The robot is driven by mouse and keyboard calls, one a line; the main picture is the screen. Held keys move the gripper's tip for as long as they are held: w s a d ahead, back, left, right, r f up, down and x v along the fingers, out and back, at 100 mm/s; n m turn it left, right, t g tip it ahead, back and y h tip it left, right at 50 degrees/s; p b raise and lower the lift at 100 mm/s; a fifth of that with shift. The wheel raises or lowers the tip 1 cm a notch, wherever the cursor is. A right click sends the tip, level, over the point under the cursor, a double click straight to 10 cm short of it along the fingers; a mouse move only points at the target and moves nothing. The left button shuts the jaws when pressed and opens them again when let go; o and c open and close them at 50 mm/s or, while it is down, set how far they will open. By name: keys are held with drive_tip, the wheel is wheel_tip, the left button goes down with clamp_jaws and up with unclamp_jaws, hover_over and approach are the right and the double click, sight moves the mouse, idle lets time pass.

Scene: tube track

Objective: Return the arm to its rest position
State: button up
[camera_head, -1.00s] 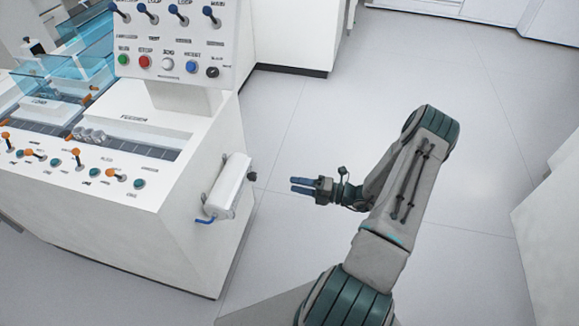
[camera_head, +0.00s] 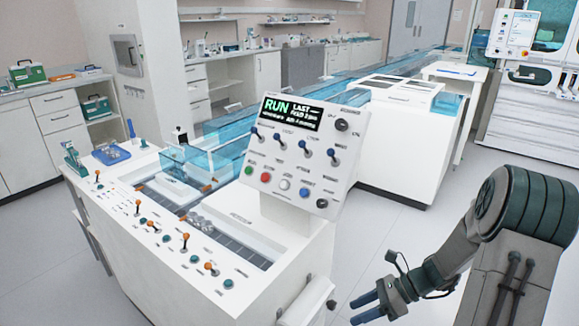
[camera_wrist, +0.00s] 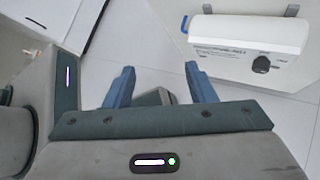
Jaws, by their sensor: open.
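My gripper (camera_head: 370,307) is at the lower right of the head view, with blue fingers pointing left. In the wrist view its two blue fingers (camera_wrist: 160,88) are spread apart with nothing between them, so it is open and empty. The grey and teal arm is bent, with its elbow at the right edge of the head view. The gripper hangs in free air to the right of the white feeder console (camera_head: 255,290), apart from it.
A control panel (camera_head: 300,155) with a screen reading RUN stands on the console. Open grey floor (camera_head: 385,240) lies behind the gripper.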

drive_tip(key=s+a+r+n+t+h+p, duration=0.1)
drive_tip(key=s+r+n+h+p, duration=0.2)
drive_tip(key=r+n, duration=0.8)
drive_tip(key=s+a+r+n+t+h+p, duration=0.1)
drive_tip(key=s+r+n+h+p, duration=0.3)
drive_tip(key=s+r+n+h, duration=0.4)
wheel_tip(320, 180, up, 6)
drive_tip(key=s+n+t, duration=0.1)
drive_tip(key=s+n, duration=0.1)
drive_tip(key=n, duration=0.1)
drive_tip(key=shift+s+a, duration=0.15)
drive_tip(key=shift+s, duration=0.15)
